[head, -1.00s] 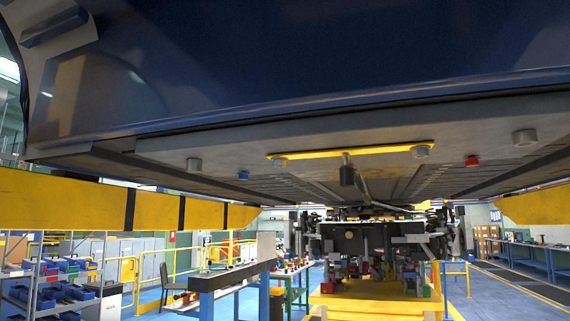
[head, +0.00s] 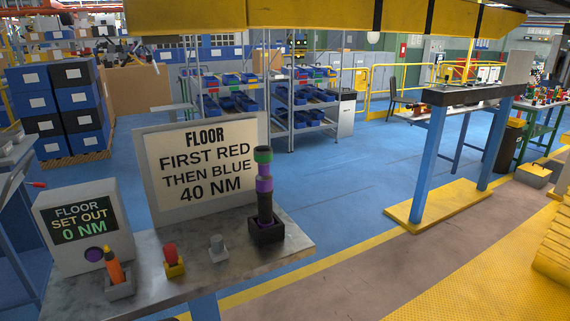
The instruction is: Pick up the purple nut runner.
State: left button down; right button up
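The purple nut runner (head: 264,192) stands upright at the right end of a grey bench (head: 190,278) in the head view. It has a black body, purple bands and a green band near the top. Its lower end sits in a black square holder (head: 267,231). Neither of my grippers shows in the head view.
A sign (head: 203,165) reads "FLOOR FIRST RED THEN BLUE 40 NM". A box with a display (head: 85,225) reads "FLOOR SET OUT 0 NM". An orange tool (head: 114,267), a red-topped piece (head: 171,257) and a grey piece (head: 217,247) stand on the bench.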

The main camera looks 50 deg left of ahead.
aim_at(262, 154)
jog(key=u, duration=1.8)
